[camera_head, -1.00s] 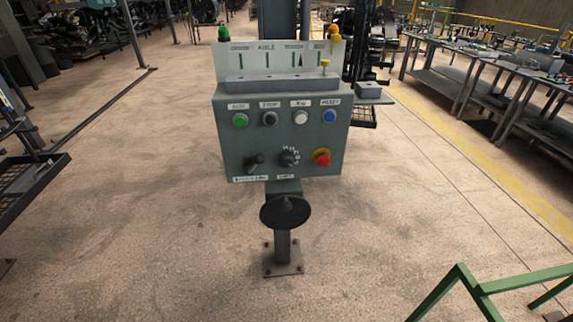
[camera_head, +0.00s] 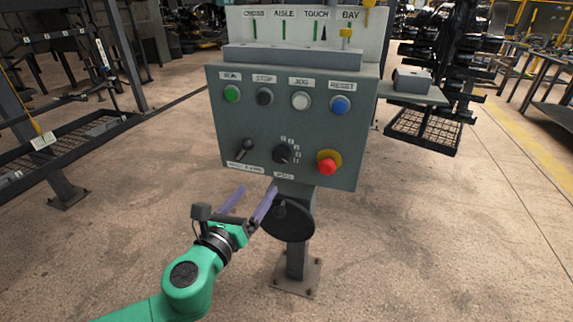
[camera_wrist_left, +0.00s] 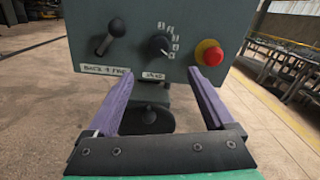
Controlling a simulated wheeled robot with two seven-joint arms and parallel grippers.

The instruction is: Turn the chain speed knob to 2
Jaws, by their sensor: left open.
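The chain speed knob (camera_head: 283,154) is a black rotary knob with a small numbered scale at its upper right, low in the middle of the grey control panel (camera_head: 230,125). It also shows in the left wrist view (camera_wrist_left: 159,46), above a small label. Which number it points at is too small to tell. My left gripper (camera_head: 254,198) has two purple fingers spread apart with nothing between them. It is below and in front of the panel, short of the knob. In the left wrist view the knob lies beyond and between the fingertips. My right gripper is not in view.
A lever switch (camera_head: 244,149) is left of the knob, a red emergency button (camera_head: 327,163) right. Green, black, white and blue buttons line the upper panel. A black handwheel (camera_head: 288,221) is on the post below. A wire rack (camera_head: 424,131) stands right.

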